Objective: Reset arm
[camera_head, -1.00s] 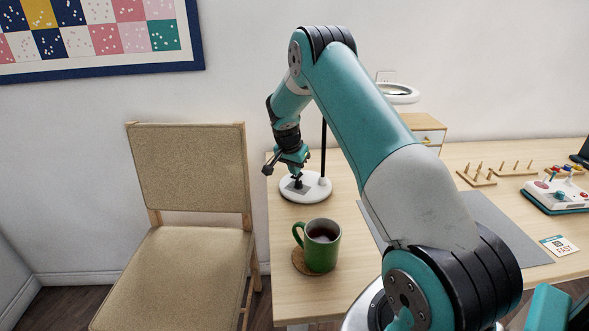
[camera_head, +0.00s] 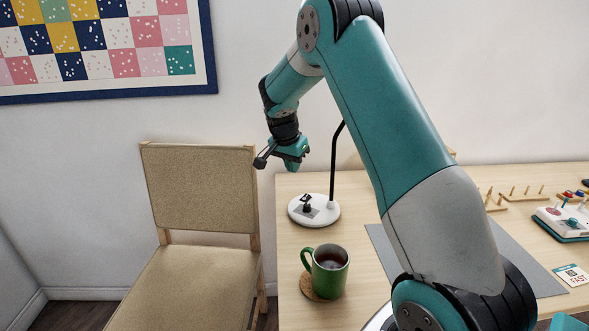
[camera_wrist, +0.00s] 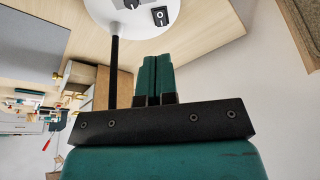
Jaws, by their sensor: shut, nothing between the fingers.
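My gripper (camera_head: 293,166) is raised above the back left part of the table, over and behind the white lamp base. In the wrist view its two green fingers (camera_wrist: 156,79) are shut together with nothing between them. The lamp base (camera_head: 316,210) carries a small black switch (camera_head: 307,204) and a dark pole (camera_head: 334,160). My gripper is apart from the lamp. The lamp base also shows at the top of the wrist view (camera_wrist: 140,29). My arm covers the lamp's upper part in the head view.
A green mug (camera_head: 329,272) with dark liquid stands on a round coaster (camera_head: 307,288) near the table's left edge. A beige chair (camera_head: 200,195) stands to the left. A grey mat (camera_head: 376,238), wooden peg racks (camera_head: 522,194) and a white device (camera_head: 562,220) lie to the right.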

